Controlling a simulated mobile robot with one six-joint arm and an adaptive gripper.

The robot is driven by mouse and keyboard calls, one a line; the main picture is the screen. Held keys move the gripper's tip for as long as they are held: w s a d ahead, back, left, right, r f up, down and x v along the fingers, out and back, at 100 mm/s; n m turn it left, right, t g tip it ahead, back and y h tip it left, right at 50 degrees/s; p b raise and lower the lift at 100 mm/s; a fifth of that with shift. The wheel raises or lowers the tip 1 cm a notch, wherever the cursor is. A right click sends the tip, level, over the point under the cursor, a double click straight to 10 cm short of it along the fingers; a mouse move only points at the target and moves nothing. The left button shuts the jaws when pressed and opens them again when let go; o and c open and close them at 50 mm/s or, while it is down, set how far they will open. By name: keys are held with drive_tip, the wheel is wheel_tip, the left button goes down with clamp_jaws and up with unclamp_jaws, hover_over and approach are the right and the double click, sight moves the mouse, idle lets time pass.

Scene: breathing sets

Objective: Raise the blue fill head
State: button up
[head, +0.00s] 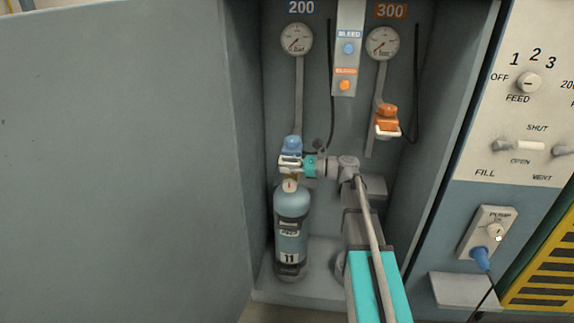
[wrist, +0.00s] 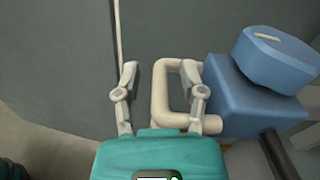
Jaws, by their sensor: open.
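The blue fill head (head: 292,145) sits low in the cabinet, on top of a grey-blue cylinder (head: 291,222) marked 11. In the wrist view the fill head (wrist: 235,95) is a blue block with a round blue knob, and a white loop handle (wrist: 160,95) sticks out from its side. My gripper (wrist: 162,75) is open, with the handle between its two fingers; the right finger overlaps the handle's side near the block. In the head view my gripper (head: 305,164) is at the fill head's handle, and its fingers are too small to make out.
An orange fill head (head: 387,118) hangs higher on the right rail, under the 300 gauge (head: 382,43). The 200 gauge (head: 297,39) is above the blue one. A bleed panel (head: 347,60) lies between them. Cabinet walls stand close on both sides.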

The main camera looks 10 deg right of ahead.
clamp_jaws()
drive_tip(key=shift+r, duration=0.1)
idle(0.3)
wheel_tip(320, 180, up, 13)
drive_tip(key=p, duration=1.3)
drive_tip(key=shift+r, duration=0.15)
drive_tip(key=shift+w, duration=0.15)
